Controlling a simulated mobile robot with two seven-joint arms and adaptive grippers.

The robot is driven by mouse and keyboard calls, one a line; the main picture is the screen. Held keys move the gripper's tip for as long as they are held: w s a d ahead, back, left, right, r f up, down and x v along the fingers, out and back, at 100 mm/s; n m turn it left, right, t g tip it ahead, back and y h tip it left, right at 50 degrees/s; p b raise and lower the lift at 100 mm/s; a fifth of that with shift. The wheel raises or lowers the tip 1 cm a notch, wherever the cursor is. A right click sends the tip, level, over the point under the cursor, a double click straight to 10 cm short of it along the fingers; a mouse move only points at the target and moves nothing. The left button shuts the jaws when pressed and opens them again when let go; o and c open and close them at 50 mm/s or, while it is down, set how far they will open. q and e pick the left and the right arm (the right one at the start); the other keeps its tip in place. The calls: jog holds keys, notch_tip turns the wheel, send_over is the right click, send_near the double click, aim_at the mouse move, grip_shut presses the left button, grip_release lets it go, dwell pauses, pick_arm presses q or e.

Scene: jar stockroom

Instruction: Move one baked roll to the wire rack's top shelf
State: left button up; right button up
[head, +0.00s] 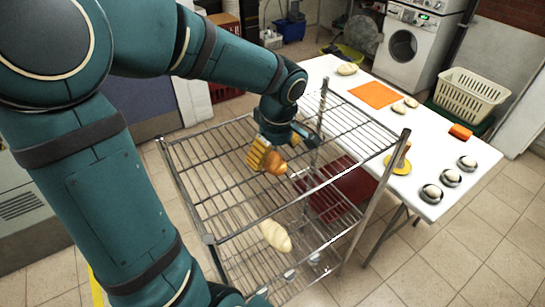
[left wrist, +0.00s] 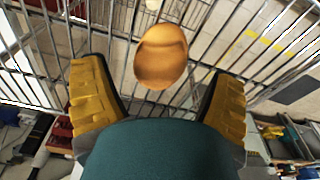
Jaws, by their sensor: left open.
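The wire rack (head: 203,190) stands in front of me, with an open wire top shelf. A golden-brown baked roll (head: 276,166) shows over the top shelf, beside my left gripper's yellow fingers. My left gripper (head: 263,160) points down there, open. In the left wrist view the baked roll (left wrist: 161,58) lies between and just beyond the spread fingers, apart from both, with shelf wires around it. A pale roll (head: 275,235) shows lower in the rack, below the top shelf's front edge. My right gripper is not in view.
A white table (head: 440,150) stands right behind the rack. It holds an orange mat (head: 375,95), pale rolls (head: 347,69), several round pieces in dark holders (head: 431,193) and an orange block (head: 460,132). A yellow plate (head: 397,167) is at its near edge. A cream basket (head: 470,95) is beyond.

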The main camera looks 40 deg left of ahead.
aim_at(277, 159)
pick_arm(q)
notch_tip(277, 159, up, 9)
jog(key=d+p, duration=0.1)
jog(key=shift+s+d, duration=0.1)
dwell(0.6)
